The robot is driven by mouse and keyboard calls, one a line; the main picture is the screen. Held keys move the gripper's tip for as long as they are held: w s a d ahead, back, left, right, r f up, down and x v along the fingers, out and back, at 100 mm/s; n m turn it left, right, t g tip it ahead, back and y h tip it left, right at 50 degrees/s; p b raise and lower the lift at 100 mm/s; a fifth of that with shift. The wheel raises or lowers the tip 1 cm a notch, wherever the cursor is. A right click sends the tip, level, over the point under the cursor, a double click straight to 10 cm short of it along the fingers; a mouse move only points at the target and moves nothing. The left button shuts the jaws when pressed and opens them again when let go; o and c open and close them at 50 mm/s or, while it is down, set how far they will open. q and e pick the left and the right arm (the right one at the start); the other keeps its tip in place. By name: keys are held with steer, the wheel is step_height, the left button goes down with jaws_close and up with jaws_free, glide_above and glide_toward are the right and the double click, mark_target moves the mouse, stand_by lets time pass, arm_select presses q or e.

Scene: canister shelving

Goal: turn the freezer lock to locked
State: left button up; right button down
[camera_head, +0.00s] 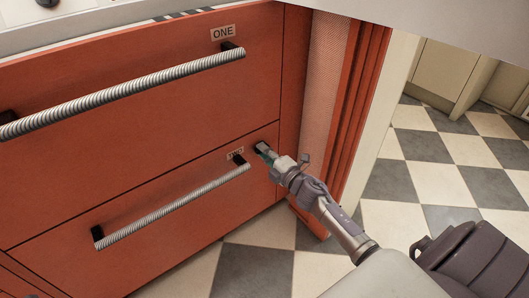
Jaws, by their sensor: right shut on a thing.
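The freezer drawer front (180,225) is an orange-red panel low in the cabinet, with a ribbed metal handle (175,207) and a small, partly unreadable label (235,154). A dark lock (261,149) sits at the drawer's upper right corner, right of the label. My right gripper (270,157) reaches in from the lower right and is shut at the lock. Its fingers cover much of the lock, so I cannot tell which way the lock is turned. My left gripper is not in the view.
An upper drawer labelled ONE (222,33) has a long ribbed handle (130,92). A red cabinet edge (355,100) stands close to the right of my right gripper. A checkered floor (440,185) lies open at the right. A pale counter edge (90,22) runs along the top left.

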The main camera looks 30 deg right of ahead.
steer(key=shift+w+r+n, duration=0.15)
steer(key=shift+r+n, duration=0.15)
steer(key=c, duration=1.2)
jaws_free()
steer(key=shift+o, duration=0.4)
steer(key=shift+w+a+f, duration=0.1)
steer(key=shift+a+f, duration=0.05)
steer(key=shift+f, duration=0.05)
steer(key=shift+f, duration=0.1)
steer(key=s+d, duration=0.1)
steer(key=s, duration=1.1)
